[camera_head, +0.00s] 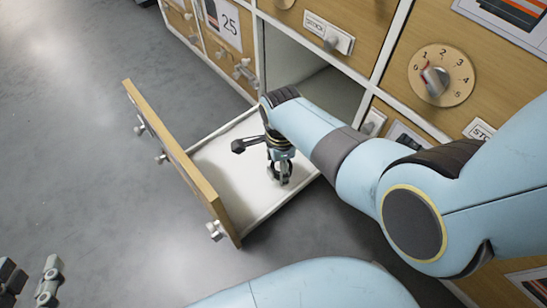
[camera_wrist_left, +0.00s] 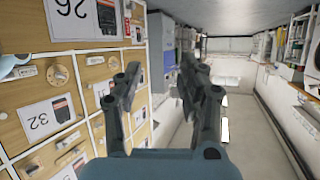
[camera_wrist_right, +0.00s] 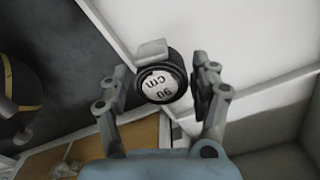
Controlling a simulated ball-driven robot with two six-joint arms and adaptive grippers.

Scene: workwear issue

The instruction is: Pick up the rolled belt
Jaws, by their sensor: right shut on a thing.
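The rolled belt (camera_wrist_right: 160,82) is a dark coil with a pale round face reading "90 cm" and a light tab at its top edge. It sits between the fingers of my right gripper (camera_wrist_right: 163,88), which is shut on it. In the head view my right gripper (camera_head: 279,174) is inside the open drawer, over its white floor; the belt is mostly hidden there by the fingers. I cannot tell whether the belt touches the drawer floor. My left gripper (camera_head: 28,284) is open and empty at the lower left; its spread fingers also show in the left wrist view (camera_wrist_left: 158,88).
The pulled-out drawer (camera_head: 222,160) has a wooden front (camera_head: 180,160) with several small knobs. Behind it stands the wooden cabinet (camera_head: 385,35) with labels, knobs and a numbered dial (camera_head: 440,76). Grey floor (camera_head: 75,130) is clear to the left.

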